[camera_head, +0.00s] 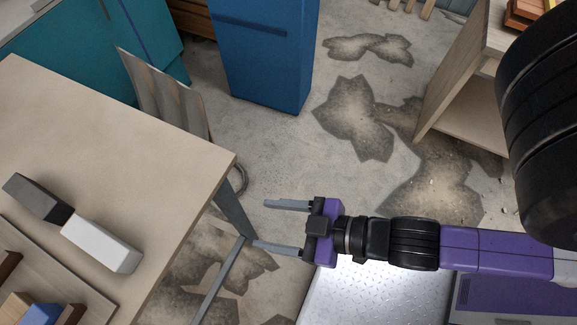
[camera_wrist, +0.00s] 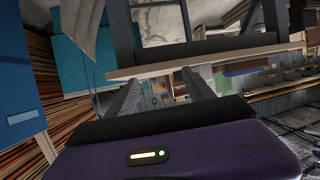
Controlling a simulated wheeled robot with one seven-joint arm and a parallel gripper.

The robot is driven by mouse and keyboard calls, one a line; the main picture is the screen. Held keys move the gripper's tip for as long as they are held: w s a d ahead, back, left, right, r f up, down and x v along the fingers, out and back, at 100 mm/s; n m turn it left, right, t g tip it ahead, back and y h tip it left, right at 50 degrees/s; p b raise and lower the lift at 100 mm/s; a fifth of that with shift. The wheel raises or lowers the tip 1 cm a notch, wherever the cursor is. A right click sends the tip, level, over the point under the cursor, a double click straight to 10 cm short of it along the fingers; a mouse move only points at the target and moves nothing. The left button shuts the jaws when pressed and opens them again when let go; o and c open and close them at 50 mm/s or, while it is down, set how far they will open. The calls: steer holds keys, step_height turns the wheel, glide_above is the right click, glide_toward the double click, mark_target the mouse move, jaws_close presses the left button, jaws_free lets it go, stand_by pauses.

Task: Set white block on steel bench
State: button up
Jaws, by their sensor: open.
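The white block (camera_head: 101,246) lies on a light wooden table at the left of the head view, end to end with a dark grey block. My gripper (camera_head: 283,227) is open and empty, to the right of the table's edge, with its two grey fingers pointing left towards the table. In the wrist view my gripper's fingers (camera_wrist: 160,97) stretch ahead with a gap between them, and the white block does not show. I cannot tell which surface is the steel bench.
The wooden table (camera_head: 120,125) has bare room at its back. The dark grey block (camera_head: 37,197) touches or nearly touches the white one. A board with several coloured blocks (camera_head: 42,317) lies at the front left. A blue cabinet (camera_head: 264,60) and a wooden shelf (camera_head: 465,115) stand behind.

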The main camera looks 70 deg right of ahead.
steer(key=s+d+r+m+t+h, duration=0.1)
steer(key=s+d+r+m+h, duration=0.1)
steer(key=s+d+r, duration=0.2)
steer(key=shift+s+d+r, duration=0.2)
steer(key=shift+s+r, duration=0.35)
steer(key=shift+s, duration=0.4)
